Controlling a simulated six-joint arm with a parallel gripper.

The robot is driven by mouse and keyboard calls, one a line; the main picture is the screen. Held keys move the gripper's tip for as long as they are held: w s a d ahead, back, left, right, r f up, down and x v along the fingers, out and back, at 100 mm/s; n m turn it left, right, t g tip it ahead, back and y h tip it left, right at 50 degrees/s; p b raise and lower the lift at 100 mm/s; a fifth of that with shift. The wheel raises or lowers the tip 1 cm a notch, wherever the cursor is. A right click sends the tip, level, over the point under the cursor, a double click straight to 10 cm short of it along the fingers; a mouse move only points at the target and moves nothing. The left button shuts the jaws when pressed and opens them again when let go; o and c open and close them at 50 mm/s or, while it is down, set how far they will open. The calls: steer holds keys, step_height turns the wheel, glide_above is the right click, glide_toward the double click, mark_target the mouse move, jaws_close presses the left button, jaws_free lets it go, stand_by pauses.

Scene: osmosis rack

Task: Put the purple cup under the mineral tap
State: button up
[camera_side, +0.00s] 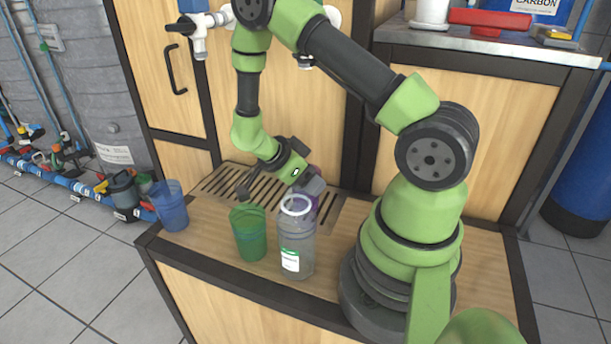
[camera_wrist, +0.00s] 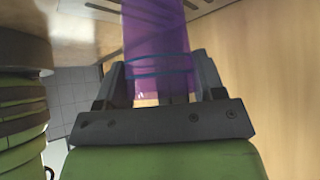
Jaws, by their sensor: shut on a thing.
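The purple cup (camera_side: 317,199) is mostly hidden behind the clear bottle and my gripper in the side view. In the wrist view the purple cup (camera_wrist: 157,45) stands between my two fingers. My gripper (camera_side: 308,186) is shut on it, one finger on each side, as the wrist view also shows (camera_wrist: 160,80). I cannot tell whether the cup's base touches the surface. One white tap (camera_side: 199,42) hangs at the upper left above the slotted drip tray (camera_side: 213,186). A second tap (camera_side: 305,62) is partly hidden behind my arm. No label shows which is the mineral tap.
A clear bottle (camera_side: 297,245) with a white ring top stands just in front of my gripper. A green cup (camera_side: 249,235) is left of it, and a blue cup (camera_side: 170,207) stands near the counter's left edge. The drip tray's left part is clear.

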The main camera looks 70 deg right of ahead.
steer(key=o, duration=0.9)
steer(key=shift+f, duration=0.1)
